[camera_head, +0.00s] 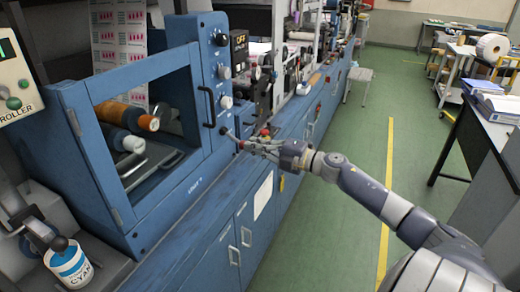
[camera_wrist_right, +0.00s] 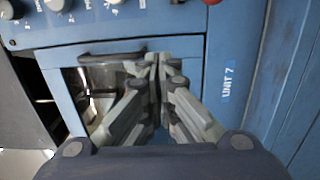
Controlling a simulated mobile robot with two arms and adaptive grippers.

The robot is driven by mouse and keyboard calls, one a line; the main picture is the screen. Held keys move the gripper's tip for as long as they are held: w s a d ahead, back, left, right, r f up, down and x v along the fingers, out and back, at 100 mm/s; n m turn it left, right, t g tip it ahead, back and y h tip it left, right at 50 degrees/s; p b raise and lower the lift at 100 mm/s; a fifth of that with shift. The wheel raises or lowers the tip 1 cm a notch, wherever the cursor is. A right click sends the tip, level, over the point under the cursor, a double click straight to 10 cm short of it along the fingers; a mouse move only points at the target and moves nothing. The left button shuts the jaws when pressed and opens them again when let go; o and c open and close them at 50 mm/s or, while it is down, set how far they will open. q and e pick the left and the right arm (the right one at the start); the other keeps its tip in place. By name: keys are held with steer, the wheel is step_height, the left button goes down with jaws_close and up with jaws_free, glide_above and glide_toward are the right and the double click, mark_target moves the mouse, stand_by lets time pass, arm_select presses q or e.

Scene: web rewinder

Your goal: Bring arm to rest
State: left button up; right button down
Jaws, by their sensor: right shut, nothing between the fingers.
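My right arm (camera_head: 385,205) reaches in from the lower right in the head view, stretched out toward the blue machine. My right gripper (camera_head: 240,143) is at the front of the machine, beside its blue panel. In the right wrist view, the gripper (camera_wrist_right: 157,62) has its fingertips together, with nothing between them. Its fingers lie in front of a framed window on the panel; I cannot tell whether they touch anything.
The blue machine (camera_head: 195,215) runs along the left, with knobs, handles and a windowed door (camera_head: 190,90). A cyan ink can (camera_head: 70,265) stands lower left. The green floor (camera_head: 335,225) is open beside the machine. A dark table (camera_head: 470,135) with binders (camera_head: 500,105) stands at right.

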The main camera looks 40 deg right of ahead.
arm_select(q)
steer(key=shift+s+a+f, duration=0.1)
steer(key=shift+s+f, duration=0.15)
steer(key=shift+s, duration=0.65)
arm_select(e)
steer(key=shift+s+d, duration=0.25)
steer(key=shift+s, duration=0.35)
